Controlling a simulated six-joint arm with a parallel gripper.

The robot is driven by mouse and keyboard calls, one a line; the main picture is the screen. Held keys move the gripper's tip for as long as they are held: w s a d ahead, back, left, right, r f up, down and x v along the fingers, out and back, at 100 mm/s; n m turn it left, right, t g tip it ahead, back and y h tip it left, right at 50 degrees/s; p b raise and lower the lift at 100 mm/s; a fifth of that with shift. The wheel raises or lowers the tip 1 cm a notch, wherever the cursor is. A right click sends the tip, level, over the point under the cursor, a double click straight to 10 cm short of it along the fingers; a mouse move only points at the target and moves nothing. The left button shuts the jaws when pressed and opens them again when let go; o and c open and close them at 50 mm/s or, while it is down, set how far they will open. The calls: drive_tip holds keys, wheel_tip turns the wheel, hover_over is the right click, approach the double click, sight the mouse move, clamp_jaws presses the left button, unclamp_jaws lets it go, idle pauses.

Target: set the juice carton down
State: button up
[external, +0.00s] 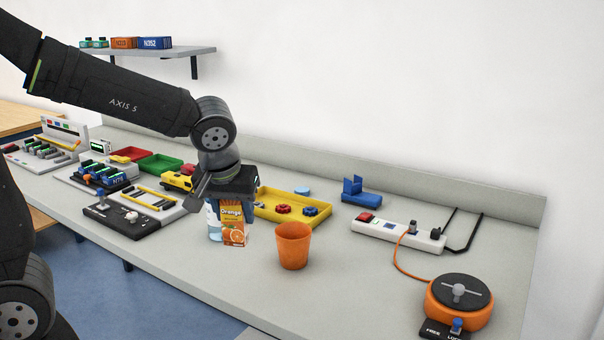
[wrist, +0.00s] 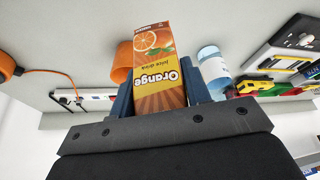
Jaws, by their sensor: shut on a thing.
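The juice carton (external: 235,226), orange with an orange-fruit picture, is upright below my gripper (external: 233,203) in the external view. My gripper is shut on it, with a dark blue finger on each side of the carton (wrist: 158,68) in the wrist view. The carton's upper part is hidden by the gripper in the external view. I cannot tell whether its base touches the grey bench (external: 365,285).
An orange cup (external: 293,246) stands just right of the carton. A white and blue bottle (wrist: 214,68) stands close on its other side. A yellow tray (external: 265,211) lies behind, and a power strip (external: 397,235) farther right.

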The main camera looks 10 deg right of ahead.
drive_tip(key=shift+w+a+f, duration=0.45)
drive_tip(key=shift+w+f, duration=1.4)
drive_tip(key=shift+w+a+f, duration=0.5)
drive_tip(key=shift+w+f, duration=1.3)
drive_tip(key=shift+w, duration=0.1)
drive_tip(key=shift+w+a+f, duration=0.45)
drive_tip(key=shift+w+f, duration=1.4)
drive_tip(key=shift+f, duration=0.15)
drive_tip(key=o, duration=1.1)
drive_tip(key=shift+s+r, duration=0.1)
drive_tip(key=shift+r, duration=0.4)
drive_tip(key=v, duration=1.1)
drive_tip(key=shift+s+r, duration=0.1)
drive_tip(key=shift+r, duration=0.05)
